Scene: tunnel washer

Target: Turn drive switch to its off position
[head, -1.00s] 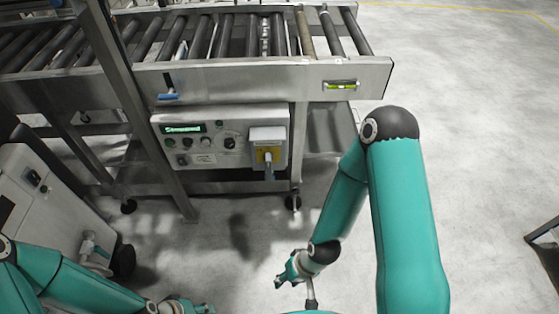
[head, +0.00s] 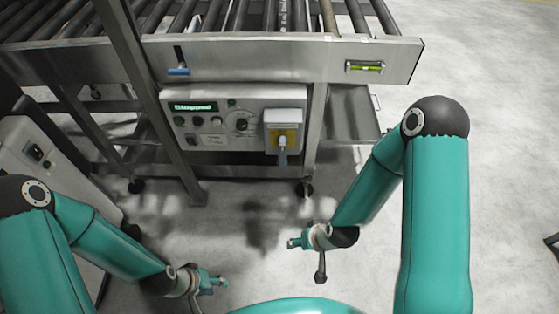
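A pale control panel (head: 211,136) hangs under the roller conveyor. Its green display (head: 193,107) reads "Stopped". A black rotary knob (head: 241,124) with a dial sits at its right part, with small buttons to the left. Right of that is a grey box (head: 284,116) with a yellow plate (head: 291,134) and a grey handle (head: 282,152) pointing down. I cannot tell which control is the drive switch. My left gripper (head: 214,281) is low in front of the panel, apart from it. My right gripper (head: 293,243) is below and right of the panel, touching nothing. The finger openings are too small to tell.
The roller conveyor (head: 240,60) stands above the panel, with a slanted metal leg (head: 150,100) on the left. A level vial (head: 365,67) is on its side rail. A white cabinet (head: 50,165) stands at the left.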

